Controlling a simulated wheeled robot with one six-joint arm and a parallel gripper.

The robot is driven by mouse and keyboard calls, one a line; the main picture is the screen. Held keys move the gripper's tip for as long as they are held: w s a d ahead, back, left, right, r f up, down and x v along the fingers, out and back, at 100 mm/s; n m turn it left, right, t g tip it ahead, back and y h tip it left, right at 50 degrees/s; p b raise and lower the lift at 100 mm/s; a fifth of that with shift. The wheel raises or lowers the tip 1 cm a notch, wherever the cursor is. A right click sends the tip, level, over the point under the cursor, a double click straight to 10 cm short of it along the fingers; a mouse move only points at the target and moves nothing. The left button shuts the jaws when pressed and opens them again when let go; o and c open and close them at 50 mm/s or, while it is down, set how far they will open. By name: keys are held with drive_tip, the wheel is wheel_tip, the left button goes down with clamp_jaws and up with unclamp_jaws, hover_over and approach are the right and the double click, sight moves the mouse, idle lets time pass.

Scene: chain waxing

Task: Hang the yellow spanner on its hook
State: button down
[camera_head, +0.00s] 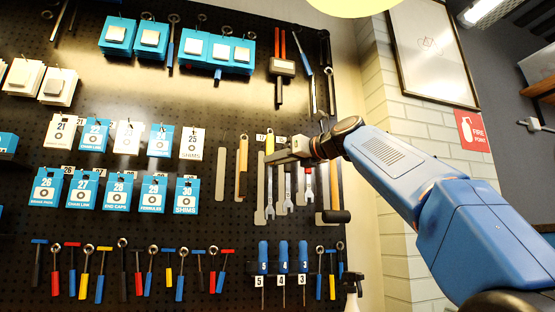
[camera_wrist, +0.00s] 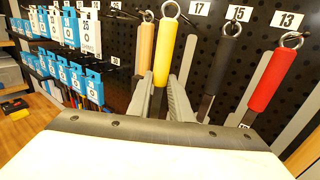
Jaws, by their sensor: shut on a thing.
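The yellow spanner (camera_wrist: 165,52) hangs upright in front of the black pegboard, its handle up and a metal ring at its top. My gripper (camera_wrist: 166,88) is shut on its lower part, one grey finger on each side. In the head view the yellow handle (camera_head: 269,141) shows just above my gripper (camera_head: 272,159), beside the number 17 label (camera_wrist: 199,8). The ring is close to the board at the top edge of the wrist view; I cannot tell whether it is on the hook. The spanner's lower end is hidden in the wrist view.
A black-handled spanner (camera_wrist: 224,55) and a red-handled spanner (camera_wrist: 272,80) hang close on the right, under labels 15 and 13. A wooden-handled tool (camera_wrist: 145,48) hangs close on the left. Blue and white tag packs (camera_head: 94,135) hang further left. Screwdrivers (camera_head: 283,262) hang below.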

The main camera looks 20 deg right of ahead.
drive_tip(key=shift+w+f, duration=0.15)
drive_tip(key=shift+w, duration=1.2)
drive_tip(key=shift+w+f, duration=0.15)
drive_tip(key=shift+w, duration=1.3)
drive_tip(key=c, duration=1.5)
unclamp_jaws()
drive_tip(key=shift+d, duration=0.1)
drive_tip(key=shift+v, duration=4.45)
